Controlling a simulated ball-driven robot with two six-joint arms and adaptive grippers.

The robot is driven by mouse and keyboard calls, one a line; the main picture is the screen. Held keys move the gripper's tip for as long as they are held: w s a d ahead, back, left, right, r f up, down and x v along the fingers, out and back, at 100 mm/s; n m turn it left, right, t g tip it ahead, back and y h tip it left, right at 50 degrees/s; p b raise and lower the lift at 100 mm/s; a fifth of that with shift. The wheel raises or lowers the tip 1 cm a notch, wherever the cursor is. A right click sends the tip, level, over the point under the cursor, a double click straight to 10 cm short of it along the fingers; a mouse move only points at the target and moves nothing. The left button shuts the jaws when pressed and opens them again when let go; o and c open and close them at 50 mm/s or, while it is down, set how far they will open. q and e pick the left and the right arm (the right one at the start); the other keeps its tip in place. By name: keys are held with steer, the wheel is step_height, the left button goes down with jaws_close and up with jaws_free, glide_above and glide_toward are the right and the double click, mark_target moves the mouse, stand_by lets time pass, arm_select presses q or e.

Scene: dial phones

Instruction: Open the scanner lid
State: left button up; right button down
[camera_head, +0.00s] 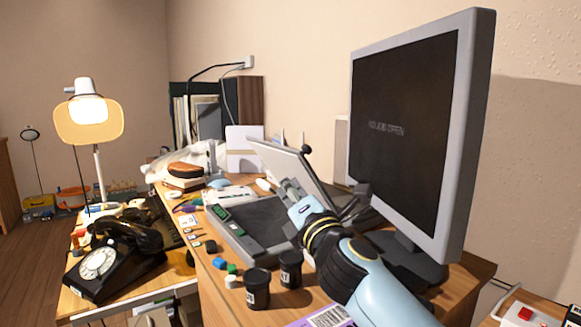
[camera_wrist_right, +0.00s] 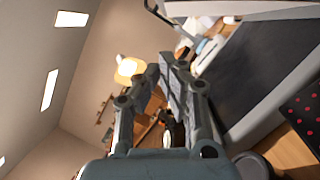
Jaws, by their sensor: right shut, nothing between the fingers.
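The scanner (camera_head: 240,243) sits on the wooden desk with its dark glass bed exposed. Its pale lid (camera_head: 285,166) stands raised at a steep tilt, hinged on the far right side. My right gripper (camera_head: 289,188) is shut and empty, in front of the lid and above the bed; I cannot tell whether it touches the lid. In the right wrist view the shut fingertips (camera_wrist_right: 165,70) show beside the scanner bed (camera_wrist_right: 265,65), with nothing between them. My left gripper is not in view.
A large monitor (camera_head: 405,130) with partly legible text stands at the right. A black dial phone (camera_head: 105,265) and a lit lamp (camera_head: 88,118) are at the left.

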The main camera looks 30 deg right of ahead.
steer(key=w+d+p, duration=0.2)
steer(key=w+d, duration=0.3)
steer(key=w, duration=0.3)
steer(key=shift+w+g, duration=0.2)
steer(key=shift+g, duration=0.2)
steer(key=shift+r, duration=0.1)
